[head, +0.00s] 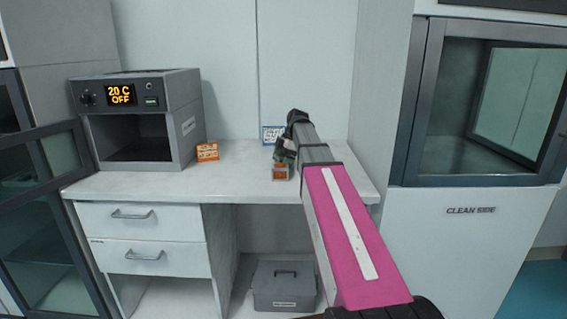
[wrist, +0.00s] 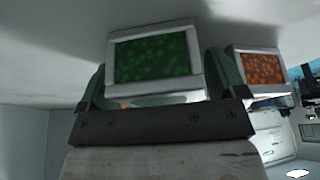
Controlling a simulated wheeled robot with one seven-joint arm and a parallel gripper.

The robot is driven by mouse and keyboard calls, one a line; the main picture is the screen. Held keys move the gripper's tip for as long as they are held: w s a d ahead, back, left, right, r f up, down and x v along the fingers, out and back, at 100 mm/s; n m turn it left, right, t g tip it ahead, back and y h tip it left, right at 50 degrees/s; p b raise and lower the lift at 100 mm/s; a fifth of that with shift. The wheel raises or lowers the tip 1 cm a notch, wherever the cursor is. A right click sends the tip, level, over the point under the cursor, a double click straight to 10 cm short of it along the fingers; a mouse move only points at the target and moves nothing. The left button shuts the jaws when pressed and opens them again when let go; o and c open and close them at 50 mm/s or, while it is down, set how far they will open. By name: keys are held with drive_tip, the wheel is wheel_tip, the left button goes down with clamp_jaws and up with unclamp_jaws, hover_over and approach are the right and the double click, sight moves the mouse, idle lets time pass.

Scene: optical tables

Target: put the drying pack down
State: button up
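My gripper (head: 284,154) is low over the right part of the white counter (head: 235,182), partly hidden behind my arm in the head view. In the wrist view its two fingers (wrist: 160,90) are shut on the sides of a drying pack with a green beaded window and a pale frame (wrist: 152,60). A second pack, with an orange beaded window (wrist: 262,68), is just right of the right finger. I cannot tell whether the held pack touches the counter.
A grey oven (head: 140,122) reading "20 C OFF" stands at the counter's left, its chamber dark. An orange sign (head: 207,152) stands beside it. A blue-edged sign (head: 271,135) is at the back, near my gripper. The counter between oven and gripper is mostly clear. Glass cabinets flank the counter.

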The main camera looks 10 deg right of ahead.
drive_tip(key=c, duration=0.9)
drive_tip(key=shift+r, duration=0.1)
